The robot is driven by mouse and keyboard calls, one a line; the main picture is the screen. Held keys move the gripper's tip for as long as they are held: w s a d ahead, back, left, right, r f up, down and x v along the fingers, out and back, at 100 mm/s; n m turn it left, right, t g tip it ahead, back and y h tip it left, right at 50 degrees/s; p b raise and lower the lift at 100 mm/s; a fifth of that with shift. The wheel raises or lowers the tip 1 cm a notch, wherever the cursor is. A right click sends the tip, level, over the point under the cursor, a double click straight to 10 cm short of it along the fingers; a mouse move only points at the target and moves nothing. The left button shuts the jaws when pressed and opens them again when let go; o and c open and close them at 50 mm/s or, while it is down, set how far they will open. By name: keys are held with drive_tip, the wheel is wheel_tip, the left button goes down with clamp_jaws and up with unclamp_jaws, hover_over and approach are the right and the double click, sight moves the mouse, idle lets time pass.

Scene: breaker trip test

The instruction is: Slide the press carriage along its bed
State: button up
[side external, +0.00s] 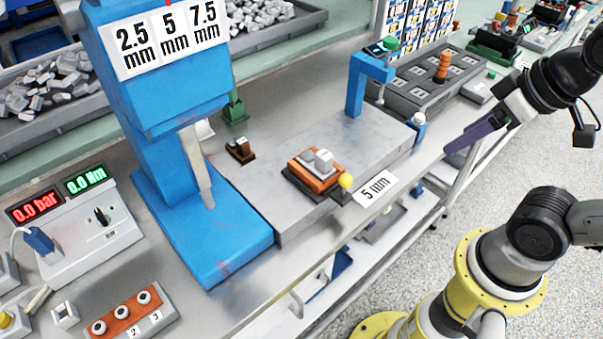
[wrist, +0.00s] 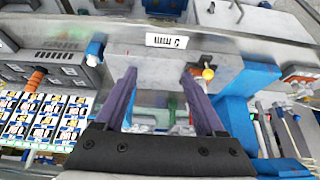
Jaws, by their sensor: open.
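The press carriage (side external: 318,184) is a dark plate bearing an orange block with grey pieces on top. It sits on the grey bed (side external: 262,200), to the right of the blue press (side external: 165,110). A yellow ball knob (side external: 346,181) sticks out at its front edge, and it also shows in the wrist view (wrist: 208,73). My gripper (side external: 450,150) is to the right of the bed, apart from the carriage, with purple fingers. In the wrist view my gripper (wrist: 160,75) is open and empty, with the knob just beyond the right fingertip. Most of the carriage is hidden there.
A "5 mm" label (side external: 376,191) is on the bed's front. A blue bracket (side external: 358,85) stands at the bed's far end. A button box (side external: 132,314) and a panel reading 0.0 bar and 0.0 Nm (side external: 85,225) are at the left. Bins of grey parts (side external: 55,140) line the back.

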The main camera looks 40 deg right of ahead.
drive_tip(key=c, duration=0.3)
drive_tip(key=shift+w+a+f+g, duration=0.15)
drive_tip(key=shift+f+g, duration=0.15)
drive_tip(key=shift+g, duration=0.1)
drive_tip(key=shift+c, duration=0.6)
drive_tip(key=m+g+y, duration=0.8)
drive_tip(key=m+y, duration=0.6)
drive_tip(key=y, duration=0.4)
approach(341, 185)
drive_tip(key=a, duration=0.4)
drive_tip(key=s+a, duration=0.1)
drive_tip(key=a, duration=0.2)
drive_tip(key=s+a, duration=0.1)
drive_tip(key=a, duration=0.3)
drive_tip(key=shift+s+a+r, duration=0.1)
drive_tip(key=shift+a+r, duration=0.05)
drive_tip(key=shift+a, duration=0.15)
drive_tip(key=shift+c, duration=0.3)
clamp_jaws()
